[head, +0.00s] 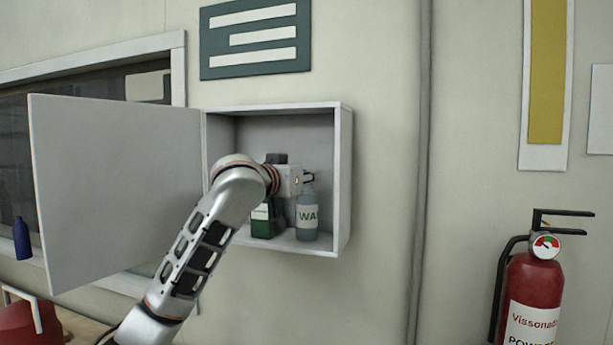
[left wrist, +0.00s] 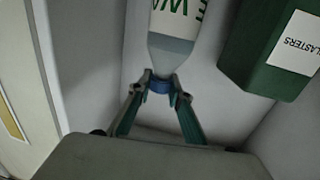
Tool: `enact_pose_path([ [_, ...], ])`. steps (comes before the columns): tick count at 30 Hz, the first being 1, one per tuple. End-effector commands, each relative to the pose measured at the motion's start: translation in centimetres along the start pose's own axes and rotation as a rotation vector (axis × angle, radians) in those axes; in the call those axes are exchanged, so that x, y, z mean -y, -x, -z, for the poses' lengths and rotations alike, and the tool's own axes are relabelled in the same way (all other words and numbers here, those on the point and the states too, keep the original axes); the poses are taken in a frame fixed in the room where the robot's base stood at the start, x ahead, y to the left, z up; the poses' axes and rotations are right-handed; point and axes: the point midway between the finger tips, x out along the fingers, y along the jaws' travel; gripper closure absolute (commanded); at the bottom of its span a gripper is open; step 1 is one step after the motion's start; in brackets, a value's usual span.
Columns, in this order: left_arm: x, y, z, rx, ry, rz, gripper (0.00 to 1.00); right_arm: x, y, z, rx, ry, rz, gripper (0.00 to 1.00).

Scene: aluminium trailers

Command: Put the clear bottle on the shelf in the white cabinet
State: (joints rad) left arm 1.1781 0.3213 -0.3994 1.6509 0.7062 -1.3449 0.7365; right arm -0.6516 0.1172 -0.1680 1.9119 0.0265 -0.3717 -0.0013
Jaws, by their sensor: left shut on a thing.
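The white cabinet (head: 343,180) hangs on the wall with its door (head: 115,190) swung open to the left. The clear bottle (head: 307,222), with a white label, is upright inside, towards the right. I cannot tell whether its base touches the cabinet floor. My left gripper (head: 309,178) is inside the cabinet at the bottle's top. In the left wrist view the bottle (left wrist: 172,50) appears upside down, and the left gripper (left wrist: 162,82) is shut on its neck by the blue cap (left wrist: 161,87). My right gripper is not in view.
A green plasters box (head: 261,222) stands left of the bottle, also in the left wrist view (left wrist: 262,50). The cabinet's side walls are close around the gripper. A blue bottle (head: 22,239) is at far left. A fire extinguisher (head: 535,290) is at right.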

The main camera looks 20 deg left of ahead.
Motion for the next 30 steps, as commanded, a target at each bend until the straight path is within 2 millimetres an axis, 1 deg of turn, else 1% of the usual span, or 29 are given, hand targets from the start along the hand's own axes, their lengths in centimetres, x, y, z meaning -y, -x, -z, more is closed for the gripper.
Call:
enact_pose_path([
  [3, 0.0, 0.0, 0.1, -0.002, 0.001, -0.001, 1.00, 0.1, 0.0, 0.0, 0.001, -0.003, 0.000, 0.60],
  [7, 0.0, 0.0, -0.2, -0.002, 0.001, -0.001, 1.00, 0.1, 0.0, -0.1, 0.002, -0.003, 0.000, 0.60],
  [8, 0.0, 0.0, -0.2, 0.000, 0.000, 0.000, 0.73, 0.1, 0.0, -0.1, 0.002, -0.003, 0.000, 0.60],
  [9, 0.0, 0.0, -0.2, 0.000, 0.000, 0.000, 0.64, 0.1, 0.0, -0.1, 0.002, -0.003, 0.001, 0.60],
  [22, 0.0, 0.2, 0.1, 0.000, 0.000, -0.001, 0.64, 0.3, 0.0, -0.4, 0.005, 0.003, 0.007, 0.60],
  [26, 0.0, 1.8, 0.0, -0.003, 0.000, -0.001, 0.64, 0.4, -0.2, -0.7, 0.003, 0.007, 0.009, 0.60],
  [30, -0.1, 4.7, -0.1, -0.003, 0.000, -0.002, 0.64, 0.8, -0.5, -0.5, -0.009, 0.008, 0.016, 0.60],
])
